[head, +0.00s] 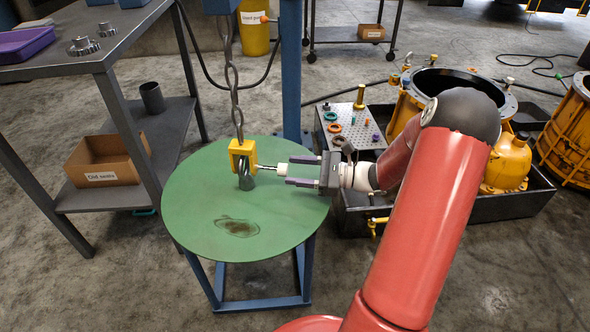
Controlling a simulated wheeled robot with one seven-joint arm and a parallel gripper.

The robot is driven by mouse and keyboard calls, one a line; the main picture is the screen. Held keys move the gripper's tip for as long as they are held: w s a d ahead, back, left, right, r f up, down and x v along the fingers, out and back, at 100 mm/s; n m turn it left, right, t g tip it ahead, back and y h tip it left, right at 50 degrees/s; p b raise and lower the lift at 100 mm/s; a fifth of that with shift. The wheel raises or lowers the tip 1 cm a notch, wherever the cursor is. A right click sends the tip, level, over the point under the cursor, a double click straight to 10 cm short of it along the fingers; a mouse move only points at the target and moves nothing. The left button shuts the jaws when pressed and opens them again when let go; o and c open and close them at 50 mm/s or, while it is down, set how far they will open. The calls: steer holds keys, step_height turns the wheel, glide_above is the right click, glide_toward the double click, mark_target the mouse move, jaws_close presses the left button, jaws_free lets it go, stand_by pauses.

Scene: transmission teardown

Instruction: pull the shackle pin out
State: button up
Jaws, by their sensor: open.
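A yellow shackle (236,149) hangs on the end of a steel chain (234,90) above a round green table. A grey metal loop (245,182) shows just below it. A thin silver pin (268,168) sticks out of the shackle's right side, roughly level, pointing toward my gripper. My gripper (288,170) is to the right of the shackle, with its two dark fingers apart, one on the far side and one on the near side of the pin's outer end. Whether a finger touches the pin is too small to tell.
The green table top (190,205) is bare except for a dark stain. A blue post (291,70) stands behind it. A grey bench (70,52) is at the left. A tray with yellow housings (507,160) and a perforated plate (333,115) lie at the right.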

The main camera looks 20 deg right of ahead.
steer(key=v, duration=0.7)
